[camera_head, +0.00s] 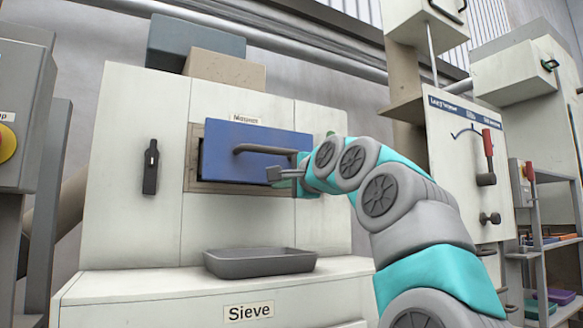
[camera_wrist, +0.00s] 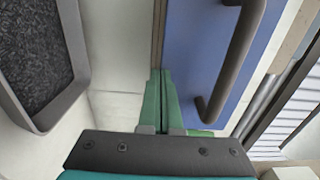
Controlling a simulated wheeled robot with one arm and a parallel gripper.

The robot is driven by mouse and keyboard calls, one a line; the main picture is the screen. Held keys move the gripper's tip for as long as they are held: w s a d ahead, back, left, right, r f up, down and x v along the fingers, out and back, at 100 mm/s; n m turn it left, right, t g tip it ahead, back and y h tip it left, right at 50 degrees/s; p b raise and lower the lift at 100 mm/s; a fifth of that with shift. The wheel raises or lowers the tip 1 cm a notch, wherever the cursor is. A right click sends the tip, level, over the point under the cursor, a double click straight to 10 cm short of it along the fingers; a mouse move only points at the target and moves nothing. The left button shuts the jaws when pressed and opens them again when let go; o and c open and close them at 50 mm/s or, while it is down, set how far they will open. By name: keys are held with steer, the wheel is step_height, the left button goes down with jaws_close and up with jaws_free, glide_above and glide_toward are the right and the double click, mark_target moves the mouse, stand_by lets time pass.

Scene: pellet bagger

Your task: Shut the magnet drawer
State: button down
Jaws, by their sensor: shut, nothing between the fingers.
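The magnet drawer has a blue front (camera_head: 245,156) with a dark bar handle (camera_head: 262,149), set in a brown frame (camera_head: 193,158) on the white machine. The blue front stands out from the frame, with a dark gap showing along its lower left. My gripper (camera_head: 274,174) is shut and empty, in front of the lower part of the blue front, below the handle. In the wrist view my gripper's green fingers (camera_wrist: 161,75) lie together alongside the edge of the blue front (camera_wrist: 195,60), near the handle (camera_wrist: 228,65). I cannot tell whether they touch it.
A grey tray (camera_head: 260,263) stands on the ledge below the drawer; dark material shows in it in the wrist view. A black latch handle (camera_head: 151,168) is left of the drawer. A panel with a red lever (camera_head: 487,142) stands at right, beside shelves (camera_head: 548,241).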

steer(key=p+x, duration=0.7)
steer(key=x, duration=0.4)
steer(key=shift+r, duration=0.15)
steer(key=shift+s+r, duration=0.1)
steer(key=shift+s+d, duration=0.25)
steer(key=shift+d, duration=0.05)
steer(key=b+v, duration=0.2)
steer(key=v, duration=1.1)
steer(key=shift+f, duration=0.25)
